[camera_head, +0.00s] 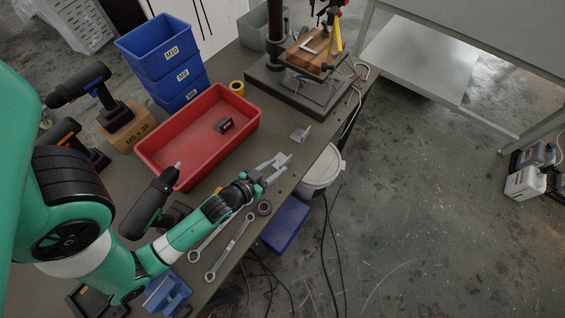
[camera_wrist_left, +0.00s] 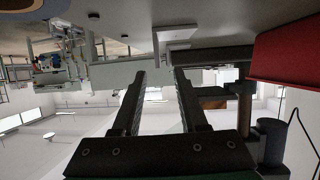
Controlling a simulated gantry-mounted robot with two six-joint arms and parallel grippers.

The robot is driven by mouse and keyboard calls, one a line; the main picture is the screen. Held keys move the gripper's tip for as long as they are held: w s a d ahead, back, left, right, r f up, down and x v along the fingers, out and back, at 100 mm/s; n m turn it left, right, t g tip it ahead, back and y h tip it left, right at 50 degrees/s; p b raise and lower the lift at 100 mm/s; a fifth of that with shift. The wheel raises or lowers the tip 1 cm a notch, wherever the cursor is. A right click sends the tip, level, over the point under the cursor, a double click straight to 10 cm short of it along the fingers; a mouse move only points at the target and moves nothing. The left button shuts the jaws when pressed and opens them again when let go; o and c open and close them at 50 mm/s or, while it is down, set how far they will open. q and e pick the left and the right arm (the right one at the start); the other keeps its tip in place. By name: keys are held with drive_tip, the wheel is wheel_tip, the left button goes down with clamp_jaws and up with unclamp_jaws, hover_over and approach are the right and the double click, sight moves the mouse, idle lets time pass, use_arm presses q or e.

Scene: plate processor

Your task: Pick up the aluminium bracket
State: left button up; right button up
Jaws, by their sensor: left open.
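The aluminium bracket (camera_head: 300,133) is a small pale grey angled piece. It lies on the grey-brown bench to the right of the red tray, near the bench's right edge. In the left wrist view, where the bench appears at the top, the bracket (camera_wrist_left: 178,35) shows beyond the fingertips. My left gripper (camera_head: 281,161) is low over the bench, short of the bracket and apart from it. Its two dark fingers (camera_wrist_left: 157,75) are open with nothing between them. My right gripper is not in view.
The red tray (camera_head: 164,154) holds a small dark box (camera_head: 223,125). A drill press (camera_head: 290,90) stands beyond the bracket. Blue bins (camera_head: 160,55), a yellow roll (camera_head: 237,88) and a cordless tool (camera_head: 150,205) stand around. Spanners (camera_head: 230,247) lie near my left arm.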

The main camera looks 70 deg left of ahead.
sight(283, 163)
use_arm(q)
drive_tip(key=b+x, duration=0.1)
drive_tip(key=x, duration=0.3)
drive_tip(key=shift+w+f, duration=0.1)
drive_tip(key=shift+d, duration=0.1)
clamp_jaws()
idle(1.1)
